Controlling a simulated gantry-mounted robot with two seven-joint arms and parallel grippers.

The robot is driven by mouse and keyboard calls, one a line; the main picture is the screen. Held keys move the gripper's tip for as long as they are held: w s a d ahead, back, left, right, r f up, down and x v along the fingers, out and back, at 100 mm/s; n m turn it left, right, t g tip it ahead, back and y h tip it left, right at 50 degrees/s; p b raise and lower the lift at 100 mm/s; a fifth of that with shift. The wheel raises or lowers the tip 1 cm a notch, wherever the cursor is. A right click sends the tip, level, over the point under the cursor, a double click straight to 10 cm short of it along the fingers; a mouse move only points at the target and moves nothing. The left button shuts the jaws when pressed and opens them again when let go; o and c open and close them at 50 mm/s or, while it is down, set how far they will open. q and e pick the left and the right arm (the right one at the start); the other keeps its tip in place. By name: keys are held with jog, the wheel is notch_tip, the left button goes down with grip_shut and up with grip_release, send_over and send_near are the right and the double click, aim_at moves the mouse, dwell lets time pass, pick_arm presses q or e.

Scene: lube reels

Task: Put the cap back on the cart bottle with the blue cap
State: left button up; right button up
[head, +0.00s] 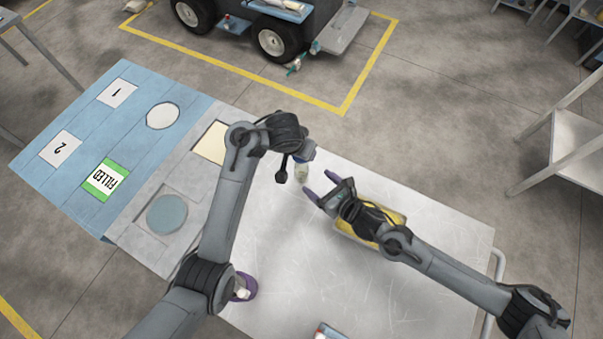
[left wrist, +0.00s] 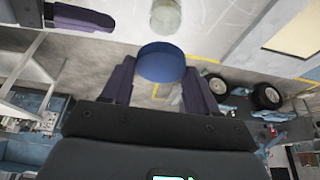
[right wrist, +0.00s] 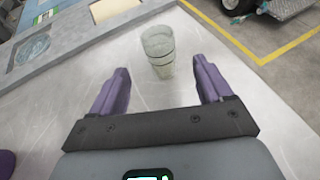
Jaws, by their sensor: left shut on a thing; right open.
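The blue cap (left wrist: 160,62) is pinched between the fingers of my left gripper (left wrist: 160,85). The clear, open-topped bottle (right wrist: 158,50) stands upright on the metal cart top. In the left wrist view the bottle (left wrist: 166,16) shows just beyond the cap, apart from it. In the head view the bottle (head: 302,172) is just below my left gripper (head: 298,158), which partly hides it. My right gripper (head: 320,195) is open beside the bottle. In the right wrist view its fingers (right wrist: 160,85) point toward the bottle, which is beyond the fingertips and between their lines.
A yellow object (head: 345,228) lies on the cart top (head: 440,240), partly under my right arm. A purple item (head: 247,288) is near the front left. The cart's right side is clear.

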aim_at(306, 173)
jog(key=x, duration=0.9)
jog(key=shift+w+a, duration=0.2)
grip_shut()
pick_arm(q)
jog(key=shift+f, duration=2.5)
jog(key=shift+f, duration=0.1)
jog(key=shift+f, duration=0.8)
jog(key=shift+f, duration=0.4)
